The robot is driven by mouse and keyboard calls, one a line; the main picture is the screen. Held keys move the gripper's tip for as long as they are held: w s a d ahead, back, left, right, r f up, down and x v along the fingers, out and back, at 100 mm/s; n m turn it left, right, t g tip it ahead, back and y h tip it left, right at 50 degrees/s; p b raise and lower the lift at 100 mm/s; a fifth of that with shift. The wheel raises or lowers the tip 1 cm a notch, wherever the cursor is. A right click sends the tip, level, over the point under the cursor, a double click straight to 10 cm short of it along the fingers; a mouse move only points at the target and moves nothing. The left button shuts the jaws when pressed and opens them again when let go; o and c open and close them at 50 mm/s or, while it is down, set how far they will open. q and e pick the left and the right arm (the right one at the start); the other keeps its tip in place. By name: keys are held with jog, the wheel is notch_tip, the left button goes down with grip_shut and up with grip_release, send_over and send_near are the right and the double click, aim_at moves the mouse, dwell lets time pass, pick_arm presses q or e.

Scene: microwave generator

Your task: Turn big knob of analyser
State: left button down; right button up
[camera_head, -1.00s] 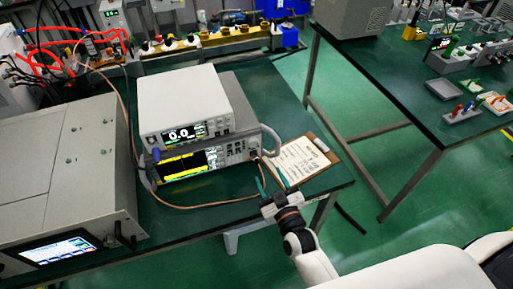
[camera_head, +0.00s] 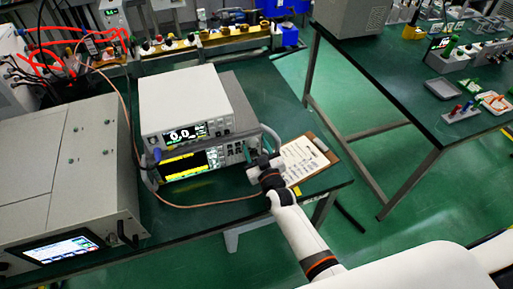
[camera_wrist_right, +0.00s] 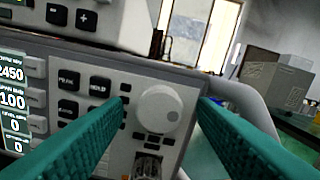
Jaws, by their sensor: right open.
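The analyser (camera_head: 187,162) is the lower instrument on the left bench, with a yellow and black screen. Its big knob (camera_wrist_right: 160,109) is a round light-grey dial at the right of the front panel in the right wrist view; in the head view it is hard to make out behind my gripper. My right gripper (camera_head: 251,157) is at the right end of the analyser's front. In the right wrist view its two teal fingers (camera_wrist_right: 161,102) are open, one on each side of the knob, with gaps visible between them and it. My left gripper is not in view.
A clipboard (camera_head: 303,161) lies to the right on the bench. A brown cable (camera_head: 205,204) runs in front. A large grey cabinet (camera_head: 65,165) stands at left.

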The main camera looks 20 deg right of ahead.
jog(key=c, duration=1)
jog(key=shift+m, duration=2)
jog(key=o, duration=1)
jog(key=shift+s, duration=0.1)
jog(key=s+b, duration=0.2)
jog(key=s, duration=1)
jog(key=shift+d, duration=0.2)
